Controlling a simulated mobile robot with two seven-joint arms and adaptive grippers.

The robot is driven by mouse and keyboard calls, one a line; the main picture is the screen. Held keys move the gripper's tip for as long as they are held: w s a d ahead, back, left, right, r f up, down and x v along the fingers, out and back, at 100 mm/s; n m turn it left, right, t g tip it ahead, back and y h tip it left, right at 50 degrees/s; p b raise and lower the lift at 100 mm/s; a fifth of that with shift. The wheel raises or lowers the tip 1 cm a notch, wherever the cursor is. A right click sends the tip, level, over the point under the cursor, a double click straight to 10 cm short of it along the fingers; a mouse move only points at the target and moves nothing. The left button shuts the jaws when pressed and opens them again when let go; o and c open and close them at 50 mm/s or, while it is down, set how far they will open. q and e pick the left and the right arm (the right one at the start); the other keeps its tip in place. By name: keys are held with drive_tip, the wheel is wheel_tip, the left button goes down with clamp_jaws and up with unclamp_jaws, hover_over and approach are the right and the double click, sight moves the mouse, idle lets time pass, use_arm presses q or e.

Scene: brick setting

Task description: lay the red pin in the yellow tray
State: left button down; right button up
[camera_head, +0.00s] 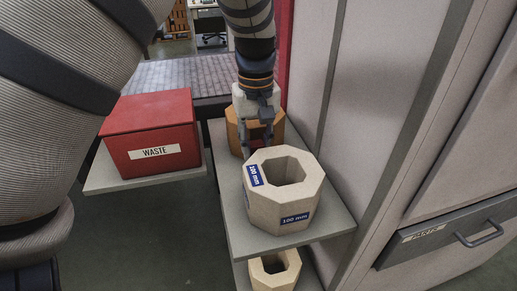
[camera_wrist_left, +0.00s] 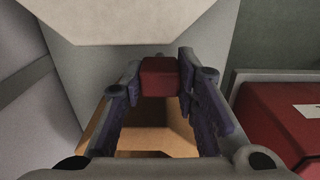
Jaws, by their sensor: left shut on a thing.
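My left gripper (camera_head: 257,142) points down at the orange octagonal block (camera_head: 235,132), over its opening. It is shut on the red pin (camera_wrist_left: 160,78), whose blunt end shows between the fingertips in the left wrist view. In the head view only a little red shows between the fingers. The pin's lower part is hidden, so I cannot tell whether it is inside the opening. The orange block also shows below the fingers in the left wrist view (camera_wrist_left: 180,143). I cannot make out a yellow tray in either view. My right gripper is out of view.
A cream octagonal block (camera_head: 267,213) marked "100 mm" stands in front of the orange one on a grey shelf (camera_head: 335,222). Another cream block (camera_head: 285,277) sits below. A red WASTE box (camera_head: 150,115) stands left. A drawer cabinet (camera_head: 430,235) is at right.

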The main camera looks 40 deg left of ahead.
use_arm(q)
drive_tip(key=shift+f, duration=0.85)
drive_tip(key=shift+r, duration=0.1)
drive_tip(key=c, duration=1.2)
unclamp_jaws()
drive_tip(key=shift+c, duration=0.2)
